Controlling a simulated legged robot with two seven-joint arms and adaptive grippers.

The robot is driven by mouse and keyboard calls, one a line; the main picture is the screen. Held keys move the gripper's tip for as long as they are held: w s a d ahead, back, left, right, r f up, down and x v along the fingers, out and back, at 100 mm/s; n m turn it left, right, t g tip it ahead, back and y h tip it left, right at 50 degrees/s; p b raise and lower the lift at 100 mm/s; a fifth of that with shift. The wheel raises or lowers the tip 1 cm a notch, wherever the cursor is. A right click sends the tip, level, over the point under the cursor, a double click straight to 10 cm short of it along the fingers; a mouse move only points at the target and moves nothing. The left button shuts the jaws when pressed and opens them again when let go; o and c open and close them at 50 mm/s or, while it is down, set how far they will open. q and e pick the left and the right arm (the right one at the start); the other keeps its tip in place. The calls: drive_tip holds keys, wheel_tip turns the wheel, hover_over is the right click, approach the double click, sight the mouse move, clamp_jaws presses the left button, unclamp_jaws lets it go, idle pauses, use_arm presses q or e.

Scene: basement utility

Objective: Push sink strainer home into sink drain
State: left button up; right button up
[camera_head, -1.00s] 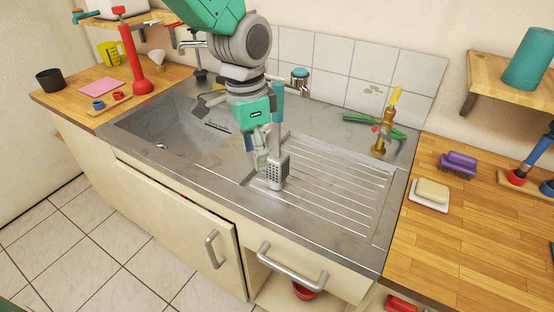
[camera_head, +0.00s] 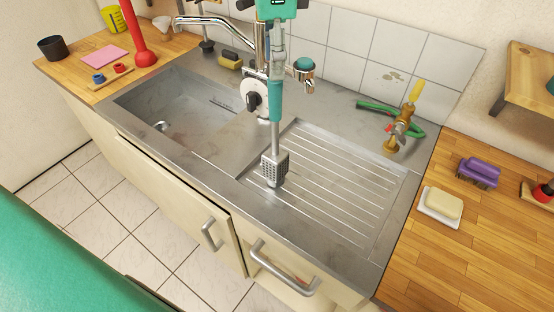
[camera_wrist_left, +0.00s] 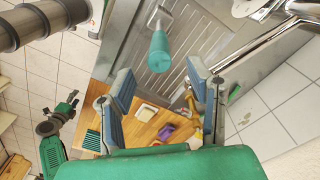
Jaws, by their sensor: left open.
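The sink strainer, with a perforated metal basket (camera_head: 275,168) and a teal handle (camera_head: 275,101), stands upright on the steel drainboard (camera_head: 335,190), outside the basin. Its teal handle also shows in the left wrist view (camera_wrist_left: 159,52). My left gripper (camera_head: 277,62) is above the handle in the head view. In the wrist view its two fingers (camera_wrist_left: 160,82) are spread apart with nothing between them. The sink drain (camera_head: 160,126) is a dark spot in the basin floor at left. My right arm seems to show at the left of the wrist view, its jaws unclear.
A chrome tap (camera_head: 225,24) stands behind the basin. A brass tap (camera_head: 400,130) with a green hose is at the back right. A soap dish (camera_head: 440,217) and a purple brush (camera_head: 478,172) lie on the right counter. A red plunger (camera_head: 140,40) stands on the left counter.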

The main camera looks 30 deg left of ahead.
sight(279, 82)
use_arm(q)
drive_tip(key=f, duration=0.2)
drive_tip(key=d+f, duration=0.1)
drive_tip(key=f, duration=0.1)
drive_tip(key=shift+f, duration=0.15)
drive_tip(key=shift+w+a+f, duration=0.1)
drive_tip(key=shift+a+f, duration=0.1)
drive_tip(key=shift+f, duration=0.35)
drive_tip(key=f, duration=0.2)
drive_tip(key=a+f, duration=0.1)
drive_tip(key=f, duration=0.1)
drive_tip(key=shift+a+f+p, duration=0.1)
drive_tip(key=shift+f+p, duration=0.15)
drive_tip(key=shift+p, duration=0.15)
drive_tip(key=shift+f, duration=0.2)
drive_tip(key=shift+d, duration=0.4)
drive_tip(key=shift+d+r, duration=0.1)
clamp_jaws()
